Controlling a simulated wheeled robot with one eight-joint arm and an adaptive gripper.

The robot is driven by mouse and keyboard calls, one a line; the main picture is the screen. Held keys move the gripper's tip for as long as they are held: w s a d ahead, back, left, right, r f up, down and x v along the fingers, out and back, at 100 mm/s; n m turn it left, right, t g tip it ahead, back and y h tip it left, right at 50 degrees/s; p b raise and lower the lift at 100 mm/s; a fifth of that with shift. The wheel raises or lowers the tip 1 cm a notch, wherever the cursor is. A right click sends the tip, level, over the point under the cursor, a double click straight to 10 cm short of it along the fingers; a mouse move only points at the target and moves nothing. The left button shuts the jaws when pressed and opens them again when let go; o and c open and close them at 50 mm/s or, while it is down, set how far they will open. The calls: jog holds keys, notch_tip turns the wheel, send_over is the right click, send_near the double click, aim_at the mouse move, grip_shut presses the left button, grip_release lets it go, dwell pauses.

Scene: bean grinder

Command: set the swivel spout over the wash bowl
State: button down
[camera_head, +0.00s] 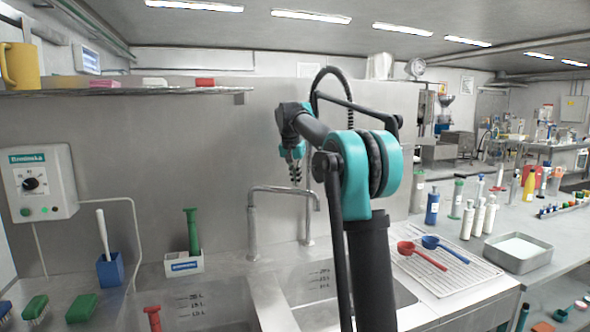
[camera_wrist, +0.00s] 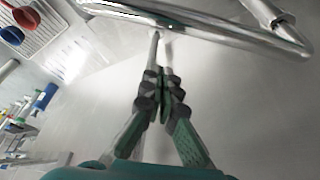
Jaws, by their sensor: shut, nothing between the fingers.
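The swivel spout (camera_head: 285,189) is a shiny metal tube on an upright post (camera_head: 252,228) behind the sink. Its arm reaches right, with its tip bent down over the right bowl's side. In the wrist view the shiny tube (camera_wrist: 215,28) crosses the top. Two sunken bowls show: a left bowl (camera_head: 225,300) and a right bowl (camera_head: 300,283), partly hidden by my arm. Which one is the wash bowl I cannot tell. My gripper (camera_head: 296,181) is shut and empty, pointing down close to the spout; in the wrist view its fingertips (camera_wrist: 160,75) meet just below the tube.
A second metal upright (camera_head: 307,215) stands right of the spout post. A green-handled tool in a white holder (camera_head: 184,264) and a blue brush cup (camera_head: 110,271) stand left. Red (camera_head: 425,256) and blue (camera_head: 445,248) scoops lie on a rack at right, near bottles and a metal tray (camera_head: 518,253).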

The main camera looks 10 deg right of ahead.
jog(key=shift+s+a+f, duration=0.1)
jog(key=shift+s+a, duration=0.35)
jog(key=shift+s, duration=0.45)
jog(key=shift+s+a+f, duration=0.1)
jog(key=shift+s+a, duration=0.3)
jog(key=shift+s, duration=0.45)
jog(key=shift+a, duration=0.1)
